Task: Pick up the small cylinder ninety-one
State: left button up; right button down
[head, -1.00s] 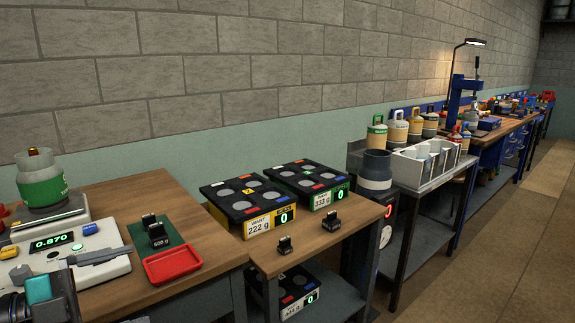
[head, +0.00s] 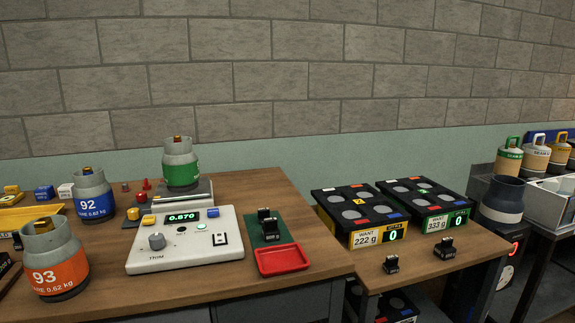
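A small grey cylinder with a green band (head: 181,168) and a brass valve on top stands upright on the scale's platform (head: 199,195). Its number is not legible from here. The scale's display (head: 182,217) reads 0.870. A blue-banded cylinder marked 92 (head: 94,202) stands on the table to its left. An orange-banded cylinder marked 93 (head: 57,272) stands nearer at the front left. No cylinder with a readable 91 shows. Neither of my grippers is in view.
A red tray (head: 283,271) and a green mat (head: 254,223) with black weights lie right of the scale. Two black units marked 222 g (head: 361,215) and 333 g (head: 428,203) stand on the right table. Bare wood (head: 200,285) lies in front of the scale.

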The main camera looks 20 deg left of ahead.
aim_at(180, 163)
jog(key=j+u, duration=0.1)
jog(key=u, duration=0.75)
jog(key=j+u, duration=0.1)
jog(key=u, duration=0.35)
jog(key=l+u, duration=0.45)
jog(key=u, duration=0.15)
jog(key=i, duration=0.05)
